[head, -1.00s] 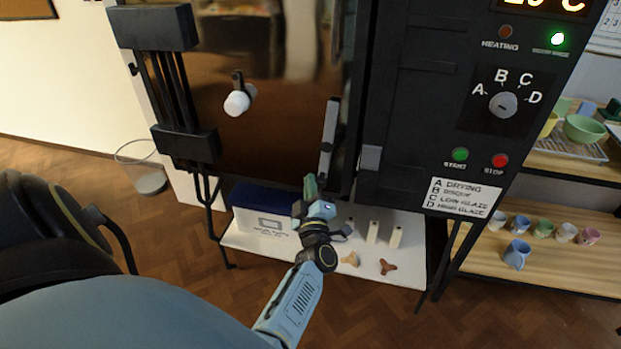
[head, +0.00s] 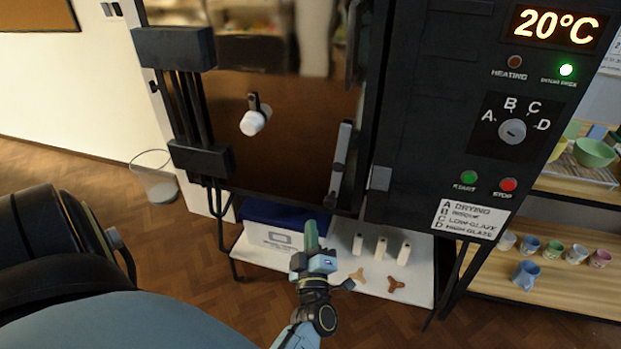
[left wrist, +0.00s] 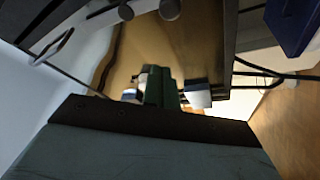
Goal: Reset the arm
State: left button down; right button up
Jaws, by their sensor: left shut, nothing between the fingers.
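My left gripper (head: 311,236) is in the lower middle of the head view, in front of the kiln's lower shelf. Its green fingers are shut with nothing between them. The fingers (left wrist: 162,88) also show in the left wrist view, close together. The gripper stands apart from the kiln door (head: 290,130), below its lower edge. My right gripper is not in view.
The kiln panel shows a 20°C display (head: 556,27), a dial (head: 512,131), a green button (head: 468,177) and a red button (head: 508,185). A blue-and-white box (head: 275,236) and small props (head: 381,247) sit on the lower shelf (head: 420,285). Cups (head: 553,249) stand on a rack at right.

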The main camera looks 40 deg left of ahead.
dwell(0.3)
pick_arm(q)
jog(key=d+f+m+t+h, duration=0.1)
jog(key=d+f+m+h, duration=0.35)
jog(key=f, duration=0.25)
jog(key=d+f+m+h, duration=0.4)
jog(key=f+m+h, duration=0.1)
jog(key=f, duration=0.2)
jog(key=s+d+f+m+g+h, duration=0.25)
jog(key=s+f, duration=0.25)
jog(key=f, duration=0.3)
jog(key=s+d+f+m+g+h, duration=0.2)
jog(key=s+d+f+m, duration=0.15)
jog(key=f, duration=0.35)
jog(key=s+a+f+m+g, duration=0.2)
jog(key=s+f+g, duration=0.1)
jog(key=s, duration=0.6)
jog(key=s+a+f+m+g, duration=0.2)
jog(key=s+f, duration=0.3)
jog(key=s, duration=0.5)
jog(key=s+a+f+m+g, duration=0.2)
jog(key=s+f+g, duration=0.3)
jog(key=s, duration=0.4)
jog(key=shift+s+a+m+h, duration=0.2)
jog(key=shift+s+m+h, duration=0.1)
jog(key=shift+m, duration=0.45)
